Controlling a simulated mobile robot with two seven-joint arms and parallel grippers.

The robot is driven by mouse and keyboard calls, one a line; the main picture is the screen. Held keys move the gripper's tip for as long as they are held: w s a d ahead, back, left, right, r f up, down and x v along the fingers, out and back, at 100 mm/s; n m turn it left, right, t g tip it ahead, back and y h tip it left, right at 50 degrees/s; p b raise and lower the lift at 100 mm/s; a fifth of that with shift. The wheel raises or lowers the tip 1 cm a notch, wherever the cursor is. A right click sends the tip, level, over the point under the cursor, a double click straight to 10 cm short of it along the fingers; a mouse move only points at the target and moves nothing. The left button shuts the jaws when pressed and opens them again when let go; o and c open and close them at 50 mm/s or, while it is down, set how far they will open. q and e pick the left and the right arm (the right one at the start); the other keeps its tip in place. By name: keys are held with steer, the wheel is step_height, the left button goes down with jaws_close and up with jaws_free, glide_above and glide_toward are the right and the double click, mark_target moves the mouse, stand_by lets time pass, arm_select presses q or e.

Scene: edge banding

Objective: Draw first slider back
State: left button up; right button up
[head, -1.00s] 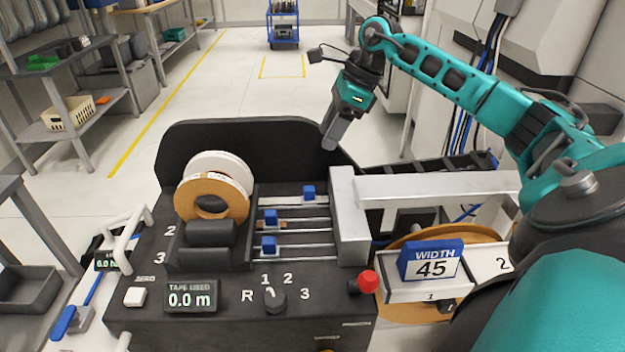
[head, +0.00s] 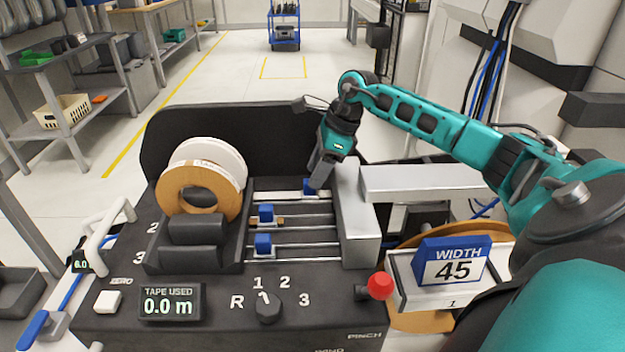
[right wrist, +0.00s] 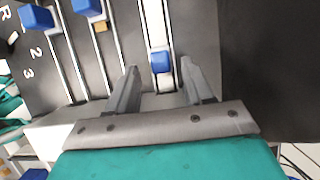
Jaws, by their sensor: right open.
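Three blue sliders sit on parallel rails of the black machine. The far slider (head: 309,187) is in the row beyond those marked 2 and 3, near the right end of its rail. The middle slider (head: 266,212) and the near slider (head: 263,244) stand further left. My right gripper (head: 317,184) is open and points down at the far slider, partly covering it. In the right wrist view, the far slider (right wrist: 161,62) lies between and slightly beyond the open fingers (right wrist: 159,72), with gaps on both sides. My left gripper is not in view.
A grey metal block (head: 357,220) borders the rails on the right. Tape rolls (head: 200,188) stand to the left, before a black back panel (head: 240,135). A red knob (head: 380,286), a selector dial (head: 268,307) and a "WIDTH 45" sign (head: 452,262) are nearer.

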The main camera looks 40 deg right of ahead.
mark_target(310, 189)
steer(key=shift+x, duration=1.4)
steer(key=shift+c, duration=0.2)
jaws_close()
steer(key=shift+w, duration=0.1)
